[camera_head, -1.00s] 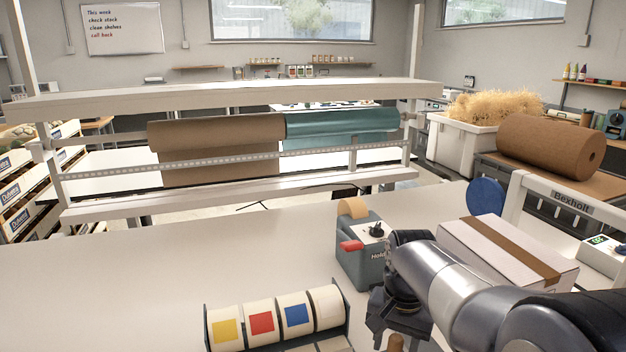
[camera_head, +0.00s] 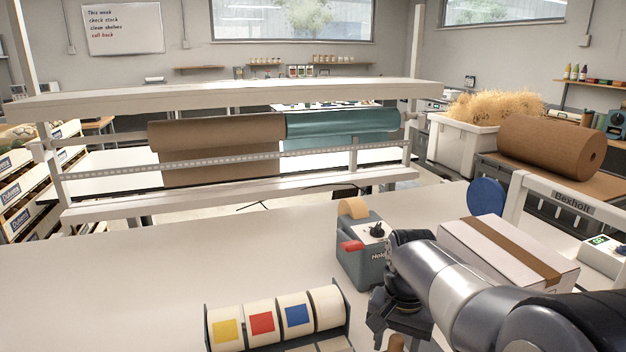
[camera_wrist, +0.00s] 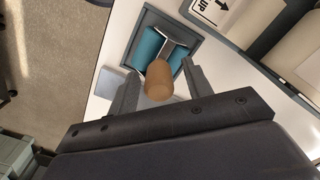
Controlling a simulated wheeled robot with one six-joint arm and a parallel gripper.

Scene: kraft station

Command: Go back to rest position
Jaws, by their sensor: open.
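My gripper (camera_wrist: 162,72) is open in the wrist view, with one finger on each side of a brown wooden handle (camera_wrist: 161,82). The fingers look apart from the handle, but how far above it they are is hard to tell. The handle belongs to a tool with a metal frame (camera_wrist: 178,44) lying at a dark-rimmed tray (camera_wrist: 199,31) with teal parts in it. In the head view my gripper (camera_head: 402,325) points down over the table at the lower right, its tips partly hidden, with a bit of the handle (camera_head: 396,343) below it.
A tape dispenser (camera_head: 357,262) and a closed carton (camera_head: 490,240) stand close to my arm. A rack of label rolls (camera_head: 276,320) is left of the gripper. A paper-roll stand (camera_head: 230,192) spans the back. The table's middle left (camera_head: 180,275) is clear.

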